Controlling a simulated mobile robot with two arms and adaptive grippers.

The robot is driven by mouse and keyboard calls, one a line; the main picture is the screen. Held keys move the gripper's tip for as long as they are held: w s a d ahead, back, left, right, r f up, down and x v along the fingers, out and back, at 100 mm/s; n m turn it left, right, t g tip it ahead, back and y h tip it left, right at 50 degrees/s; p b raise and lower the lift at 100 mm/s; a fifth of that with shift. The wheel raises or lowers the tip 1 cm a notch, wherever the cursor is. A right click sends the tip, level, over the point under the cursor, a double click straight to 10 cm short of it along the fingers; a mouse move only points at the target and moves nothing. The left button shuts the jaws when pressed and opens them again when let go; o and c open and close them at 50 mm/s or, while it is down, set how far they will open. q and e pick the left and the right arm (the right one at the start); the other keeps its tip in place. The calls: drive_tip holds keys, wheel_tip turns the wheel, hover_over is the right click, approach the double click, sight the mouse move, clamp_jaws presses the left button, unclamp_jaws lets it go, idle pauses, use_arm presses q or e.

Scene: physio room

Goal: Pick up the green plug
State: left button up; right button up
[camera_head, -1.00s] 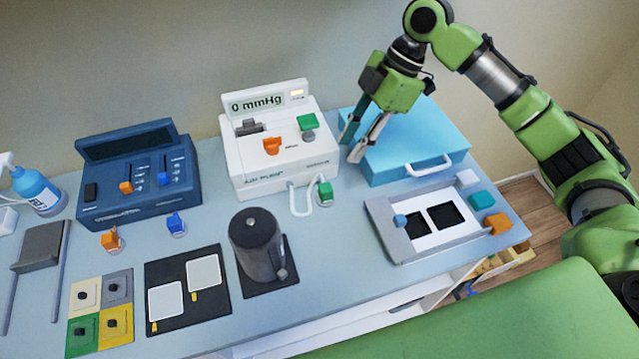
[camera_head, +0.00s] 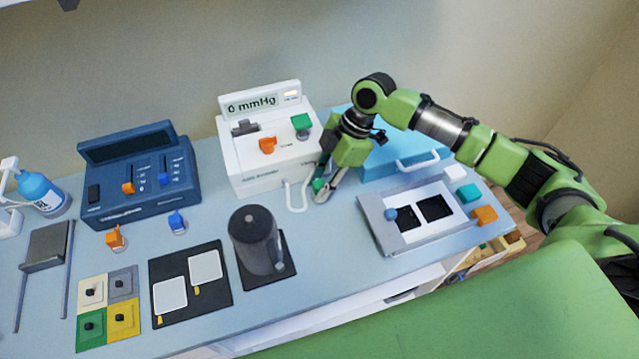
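My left gripper is not in view.
A light blue case (camera_head: 375,165) lies just behind and right of my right gripper. A grey tray (camera_head: 385,235) is to its right, a dark grey jug (camera_head: 256,238) front left. A blue device (camera_head: 140,185) with orange and blue plugs stands further left.

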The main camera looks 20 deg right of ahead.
drive_tip(key=shift+f, duration=0.15)
drive_tip(key=c, duration=0.6)
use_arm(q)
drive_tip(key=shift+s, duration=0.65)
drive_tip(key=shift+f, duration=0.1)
